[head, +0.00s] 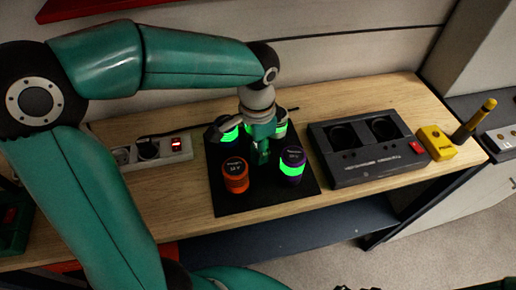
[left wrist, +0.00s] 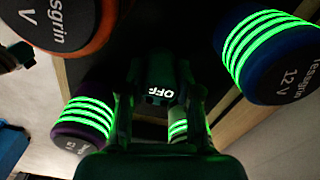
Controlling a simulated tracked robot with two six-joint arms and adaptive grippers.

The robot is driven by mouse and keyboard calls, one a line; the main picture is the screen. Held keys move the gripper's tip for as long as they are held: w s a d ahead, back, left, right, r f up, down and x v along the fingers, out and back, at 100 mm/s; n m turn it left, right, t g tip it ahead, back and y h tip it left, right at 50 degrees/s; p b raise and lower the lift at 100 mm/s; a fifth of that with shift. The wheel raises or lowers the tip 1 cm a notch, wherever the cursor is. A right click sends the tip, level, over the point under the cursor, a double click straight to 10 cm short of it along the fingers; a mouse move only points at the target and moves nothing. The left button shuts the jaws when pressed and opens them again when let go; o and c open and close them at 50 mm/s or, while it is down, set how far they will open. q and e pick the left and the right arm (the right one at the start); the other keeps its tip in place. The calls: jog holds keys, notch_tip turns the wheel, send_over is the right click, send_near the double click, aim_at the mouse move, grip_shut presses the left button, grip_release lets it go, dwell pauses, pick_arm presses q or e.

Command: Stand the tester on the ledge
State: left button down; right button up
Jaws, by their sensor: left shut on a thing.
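My left gripper (head: 262,152) points down over the black mat (head: 262,205), between the battery cells. In the left wrist view its fingers (left wrist: 165,112) are shut on a small dark device (left wrist: 157,78) with a lit "OFF" readout, which seems to be the tester. In the head view the gripper mostly hides the device. I cannot tell whether it touches the mat. I cannot tell for certain which surface is the ledge. My right gripper is not in view.
An orange cell (head: 235,176) and a purple cell (head: 291,166) stand close in front; more green-banded cells stand behind, including a blue one (left wrist: 270,55). A power strip (head: 152,150) is left.

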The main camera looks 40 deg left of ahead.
pick_arm(q)
jog(key=shift+f, duration=0.25)
jog(key=c, duration=0.8)
grip_release()
